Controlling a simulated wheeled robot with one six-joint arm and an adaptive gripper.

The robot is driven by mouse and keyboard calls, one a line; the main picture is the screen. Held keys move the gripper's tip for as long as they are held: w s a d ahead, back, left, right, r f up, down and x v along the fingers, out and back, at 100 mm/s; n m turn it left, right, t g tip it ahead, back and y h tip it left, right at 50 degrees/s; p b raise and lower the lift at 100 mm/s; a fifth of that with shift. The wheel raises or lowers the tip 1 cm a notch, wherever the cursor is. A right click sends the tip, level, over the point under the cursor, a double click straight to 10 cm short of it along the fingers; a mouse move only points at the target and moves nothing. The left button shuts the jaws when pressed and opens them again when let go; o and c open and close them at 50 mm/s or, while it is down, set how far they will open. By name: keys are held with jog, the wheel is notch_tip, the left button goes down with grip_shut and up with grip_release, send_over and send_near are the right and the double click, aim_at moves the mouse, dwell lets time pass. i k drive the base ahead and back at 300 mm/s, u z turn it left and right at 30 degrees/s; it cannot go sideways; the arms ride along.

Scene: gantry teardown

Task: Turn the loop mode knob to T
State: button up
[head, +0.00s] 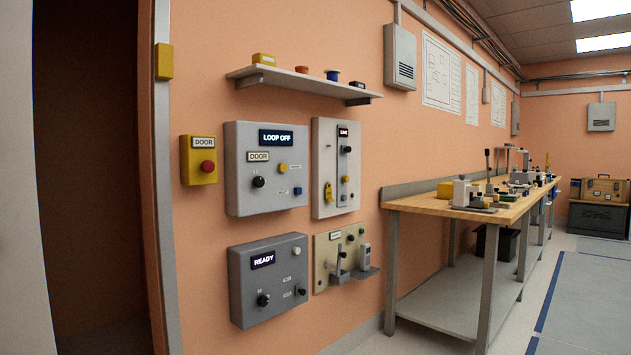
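A grey control box (232,143) with a lit display reading "LOOP OFF" (277,138) is mounted on the orange wall. Below the display are a "DOOR" label (258,157), a black knob (258,182), a yellow button (283,168) and a small dark control (297,191). The black knob is at the lower left of the box. Its small markings and pointer direction are too small to read, so I cannot tell which knob is the loop mode knob or where it points. My gripper is not in view.
A yellow "DOOR" box (198,172) with a red button is at the left. A grey "READY" box (240,300), a "LINE" panel (323,160) and a beige panel (325,250) are nearby. A shelf (300,82) juts out above. A workbench (430,204) stands right; floor there is open.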

aim_at(259, 181)
jog(key=z, duration=0.05)
jog(key=i, duration=1.3)
jog(key=u, duration=0.65)
